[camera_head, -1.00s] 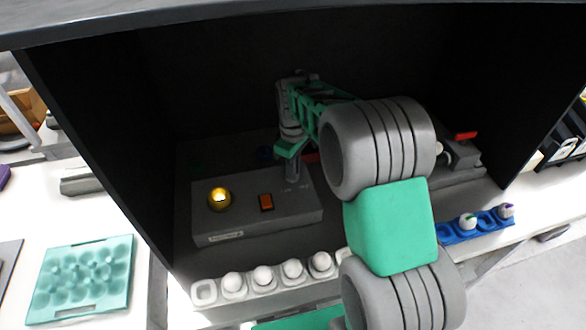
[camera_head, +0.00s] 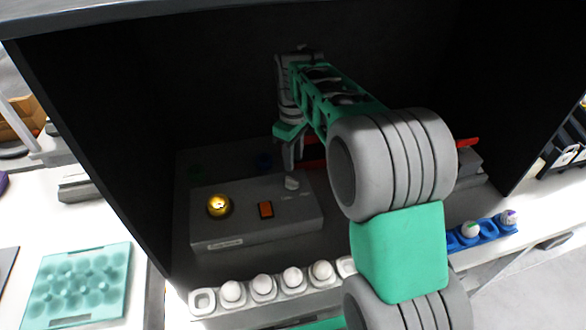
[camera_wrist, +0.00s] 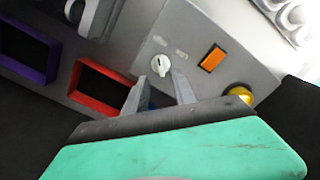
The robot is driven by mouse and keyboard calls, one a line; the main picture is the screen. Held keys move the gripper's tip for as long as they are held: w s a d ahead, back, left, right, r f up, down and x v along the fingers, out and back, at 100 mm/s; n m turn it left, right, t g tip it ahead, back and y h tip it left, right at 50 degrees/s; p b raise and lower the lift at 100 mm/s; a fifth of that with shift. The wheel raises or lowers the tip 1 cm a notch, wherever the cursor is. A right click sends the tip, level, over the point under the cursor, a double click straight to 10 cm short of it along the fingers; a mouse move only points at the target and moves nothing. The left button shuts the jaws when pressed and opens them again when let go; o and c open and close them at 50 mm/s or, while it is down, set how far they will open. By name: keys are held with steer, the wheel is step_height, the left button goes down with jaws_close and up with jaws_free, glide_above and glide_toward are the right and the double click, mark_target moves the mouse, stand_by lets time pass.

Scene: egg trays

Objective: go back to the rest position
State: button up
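My gripper (camera_head: 289,160) is above the grey control box (camera_head: 240,238), inside the dark enclosure. In the wrist view my gripper (camera_wrist: 159,78) has its two fingers apart, with nothing held between them. The white knob (camera_head: 292,183) on the box stands free below the fingers. It also shows in the wrist view (camera_wrist: 160,65), just beyond the fingertips. The box carries an orange switch (camera_head: 265,209) and a lit yellow lamp (camera_head: 218,205).
A white egg tray (camera_head: 203,301) with several white eggs lies along the front. A blue tray (camera_head: 467,241) with eggs is at right, a teal tray (camera_head: 75,320) at left. The wrist view shows a red frame (camera_wrist: 78,80) and a purple frame (camera_wrist: 48,67).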

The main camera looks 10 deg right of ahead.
steer(key=shift+s+r, duration=0.1)
steer(key=shift+r, duration=0.1)
steer(key=s+m+t, duration=0.3)
steer(key=s+m, duration=0.5)
steer(key=s, duration=1.2)
steer(key=shift+m+t, duration=0.3)
steer(key=shift+m, duration=0.1)
steer(key=shift+a, duration=0.1)
